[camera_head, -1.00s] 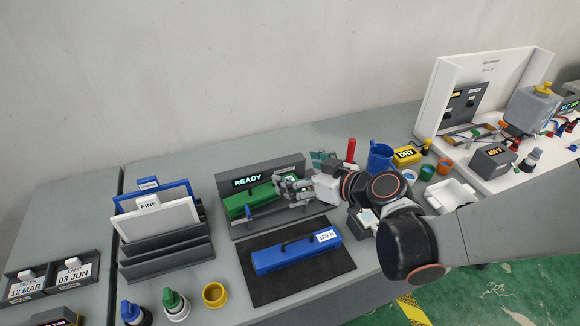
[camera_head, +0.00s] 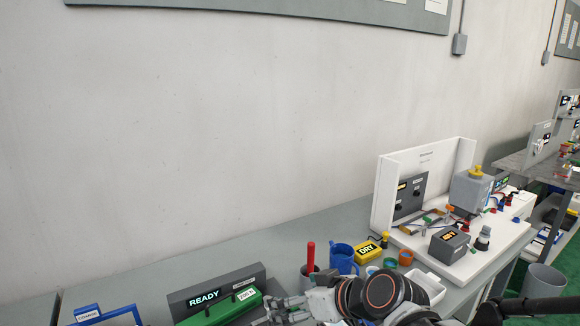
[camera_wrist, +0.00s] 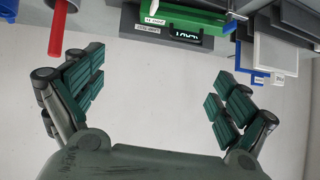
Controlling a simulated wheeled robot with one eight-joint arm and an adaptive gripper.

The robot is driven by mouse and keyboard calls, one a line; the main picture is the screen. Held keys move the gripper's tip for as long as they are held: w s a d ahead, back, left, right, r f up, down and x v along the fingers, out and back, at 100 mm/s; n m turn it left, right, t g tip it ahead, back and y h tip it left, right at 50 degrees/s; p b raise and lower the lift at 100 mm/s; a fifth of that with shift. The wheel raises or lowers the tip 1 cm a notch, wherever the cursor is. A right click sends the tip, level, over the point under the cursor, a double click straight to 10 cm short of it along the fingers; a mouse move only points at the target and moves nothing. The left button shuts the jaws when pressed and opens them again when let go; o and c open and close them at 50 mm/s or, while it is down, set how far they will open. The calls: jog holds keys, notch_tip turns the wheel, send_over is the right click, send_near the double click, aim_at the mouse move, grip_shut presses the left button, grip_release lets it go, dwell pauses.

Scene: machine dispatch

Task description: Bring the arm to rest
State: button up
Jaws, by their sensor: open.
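My gripper (camera_head: 278,312) is at the bottom edge of the head view, beside the right end of a green box (camera_head: 222,311). In the wrist view my gripper (camera_wrist: 160,75) has its two green-padded fingers wide apart with nothing between them. That view is upside down, and the pale wall fills the space between the fingers. The green box (camera_wrist: 180,14) shows at its top edge, beyond the fingertips. My arm comes in from the lower right of the head view, and its lower part is cut off.
A dark stand with a READY display (camera_head: 204,300) is behind the green box. A red rod (camera_head: 311,256), a blue mug (camera_head: 343,259) and a yellow DRY box (camera_head: 368,252) stand near my arm. A white-backed test rig (camera_head: 425,180) is farther right.

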jog(key=s+d+m+h+b, duration=0.1)
jog(key=s+d+m+h, duration=0.2)
jog(key=s+d, duration=0.3)
jog(key=s+d+m+g+h+b, duration=0.1)
jog(key=s+d+m+h, duration=0.3)
jog(key=d, duration=0.9)
jog(key=s, duration=0.3)
jog(key=shift+s+d+m+h, duration=0.15)
jog(key=shift+s+m+h, duration=0.15)
jog(key=shift+h, duration=0.1)
jog(key=shift+o, duration=0.5)
jog(key=shift+w, duration=0.1)
